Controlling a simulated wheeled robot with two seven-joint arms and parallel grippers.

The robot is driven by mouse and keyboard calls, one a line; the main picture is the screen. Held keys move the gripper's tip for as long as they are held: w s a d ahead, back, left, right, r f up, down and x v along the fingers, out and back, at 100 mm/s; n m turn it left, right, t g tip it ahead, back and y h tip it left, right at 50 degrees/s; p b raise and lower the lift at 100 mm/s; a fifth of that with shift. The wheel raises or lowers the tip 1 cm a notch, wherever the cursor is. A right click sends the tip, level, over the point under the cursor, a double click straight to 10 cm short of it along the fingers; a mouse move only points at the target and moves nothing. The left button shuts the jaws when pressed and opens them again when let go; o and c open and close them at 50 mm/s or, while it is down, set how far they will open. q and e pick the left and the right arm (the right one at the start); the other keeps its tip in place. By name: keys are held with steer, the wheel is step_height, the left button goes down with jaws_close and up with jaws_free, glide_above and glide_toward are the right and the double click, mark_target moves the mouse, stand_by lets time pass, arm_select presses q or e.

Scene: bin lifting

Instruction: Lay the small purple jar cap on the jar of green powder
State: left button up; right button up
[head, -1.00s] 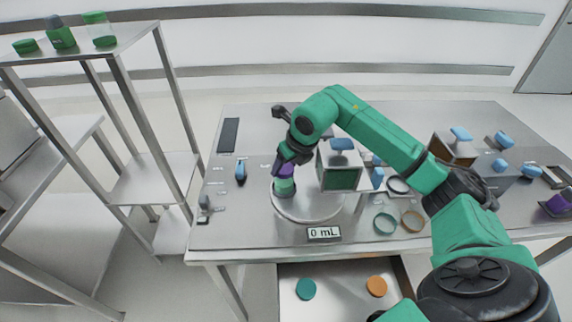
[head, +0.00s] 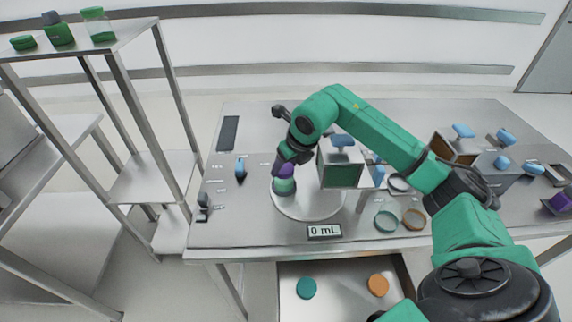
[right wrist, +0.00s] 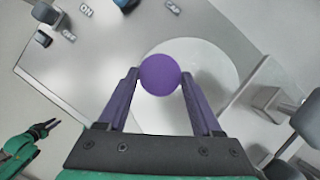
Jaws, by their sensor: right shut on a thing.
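The small purple cap (head: 286,171) is between the fingers of my right gripper (head: 284,167), which is shut on it. In the right wrist view the cap (right wrist: 160,74) shows as a round purple disc between the purple fingertips (right wrist: 160,80). The jar of green powder (head: 284,187) stands on the round white plate, directly below the cap. The cap looks at or just above the jar's top; I cannot tell if it touches. In the right wrist view the cap hides the jar. My left gripper (right wrist: 46,129) shows small at the lower left there; its opening is unclear.
The round white plate (head: 312,213) has a "0 mL" display (head: 324,232) at its front. A box-like device (head: 340,173) stands close right of the gripper. Glass dishes (head: 387,219) lie further right. A shelf (head: 128,32) with green-filled containers is at left.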

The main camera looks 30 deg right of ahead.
steer(key=o, duration=1.4)
steer(key=shift+c, duration=0.2)
step_height(320, 180, up, 8)
steer(key=p, duration=0.6)
